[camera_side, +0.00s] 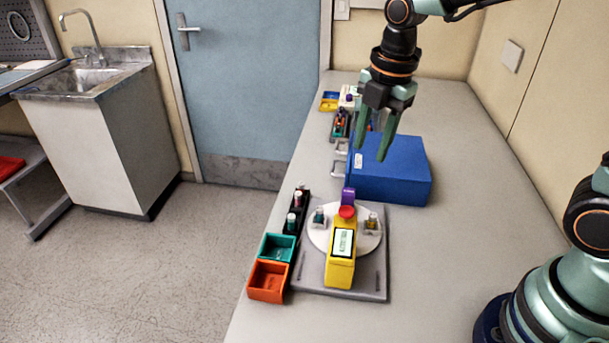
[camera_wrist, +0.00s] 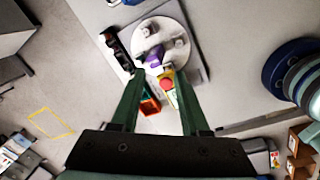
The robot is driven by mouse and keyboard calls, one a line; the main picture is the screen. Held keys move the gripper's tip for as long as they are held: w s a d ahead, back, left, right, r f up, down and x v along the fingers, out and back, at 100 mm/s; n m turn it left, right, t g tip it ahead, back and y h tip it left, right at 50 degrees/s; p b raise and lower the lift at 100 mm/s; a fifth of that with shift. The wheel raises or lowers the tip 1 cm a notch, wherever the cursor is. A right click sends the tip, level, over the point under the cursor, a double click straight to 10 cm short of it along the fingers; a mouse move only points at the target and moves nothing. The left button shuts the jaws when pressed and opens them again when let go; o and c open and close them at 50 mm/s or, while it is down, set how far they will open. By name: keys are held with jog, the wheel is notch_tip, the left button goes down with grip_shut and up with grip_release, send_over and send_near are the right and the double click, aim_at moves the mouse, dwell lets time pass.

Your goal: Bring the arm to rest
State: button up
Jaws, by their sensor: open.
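My gripper (camera_side: 374,128) hangs high above the counter, pointing down, in front of the blue box as the side view shows it. Its two green fingers are apart with nothing between them. In the wrist view my gripper (camera_wrist: 158,95) is also open and empty. The plate lies on a grey base (camera_side: 370,280). The wrist view shows the yellow pump (camera_wrist: 171,97) partly between the fingers, well beyond them.
A blue box (camera_side: 400,185) stands on the counter (camera_side: 460,190) behind the grey base. A teal bin (camera_side: 277,247), an orange bin (camera_side: 268,281) and a black rack (camera_side: 297,212) line the left edge. Small items stand farther back. The counter's right side is mostly clear.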

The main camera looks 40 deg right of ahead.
jog(key=s+d+r+m+t, duration=0.2)
jog(key=s+m, duration=0.1)
jog(key=m, duration=0.7)
jog(key=s+d+r+m+t, duration=0.1)
jog(key=s+d+m+t, duration=0.1)
jog(key=m, duration=0.8)
jog(key=s+d, duration=0.1)
jog(key=s, duration=0.1)
jog(key=shift+s+d+r, duration=0.25)
jog(key=shift+s+r, duration=0.05)
jog(key=shift+r, duration=0.05)
